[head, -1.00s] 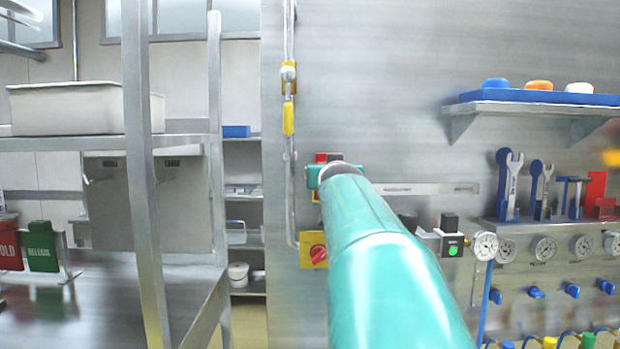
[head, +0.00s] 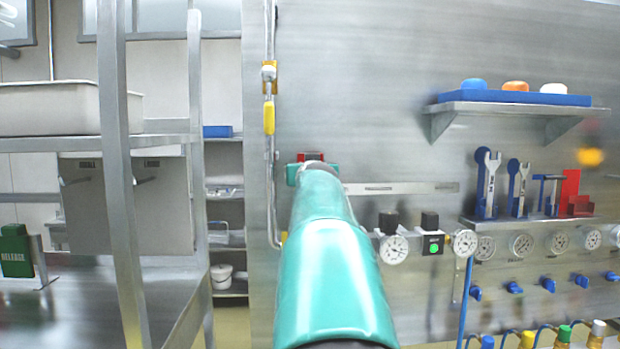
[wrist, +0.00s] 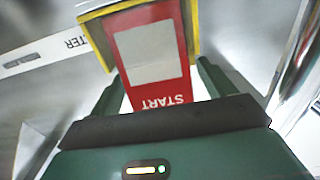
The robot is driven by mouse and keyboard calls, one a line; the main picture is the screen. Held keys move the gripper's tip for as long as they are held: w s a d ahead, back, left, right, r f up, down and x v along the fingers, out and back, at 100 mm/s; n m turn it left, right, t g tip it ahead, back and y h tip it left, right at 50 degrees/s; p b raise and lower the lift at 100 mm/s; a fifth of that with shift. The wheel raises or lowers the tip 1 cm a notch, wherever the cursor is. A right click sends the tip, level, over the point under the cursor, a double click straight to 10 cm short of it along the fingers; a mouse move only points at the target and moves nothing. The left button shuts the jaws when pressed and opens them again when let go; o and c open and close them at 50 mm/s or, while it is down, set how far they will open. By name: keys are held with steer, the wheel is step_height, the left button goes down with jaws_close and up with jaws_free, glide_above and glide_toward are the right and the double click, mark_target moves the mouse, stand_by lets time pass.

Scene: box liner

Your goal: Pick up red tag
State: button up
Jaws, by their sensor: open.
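The red tag (wrist: 160,80) is in the wrist view, with a white panel and the upside-down word START. A yellow frame (wrist: 194,28) borders its far part. My gripper (wrist: 158,85) is open, with one dark green finger on each side of the tag's near part. Whether either finger touches it cannot be told. In the head view my arm reaches to the steel wall, and a small red patch (head: 310,156) shows just past its end. Most of my gripper is hidden there behind my arm.
A vertical pipe with a yellow handle (head: 269,117) runs left of my arm's end. Gauges and a green-lit button box (head: 433,243) are to the right. A tool shelf (head: 530,222) and a tray shelf (head: 515,108) stick out. A green RELEASE tag (head: 16,250) stands at far left.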

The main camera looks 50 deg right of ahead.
steer(key=c, duration=1.1)
steer(key=shift+c, duration=0.2)
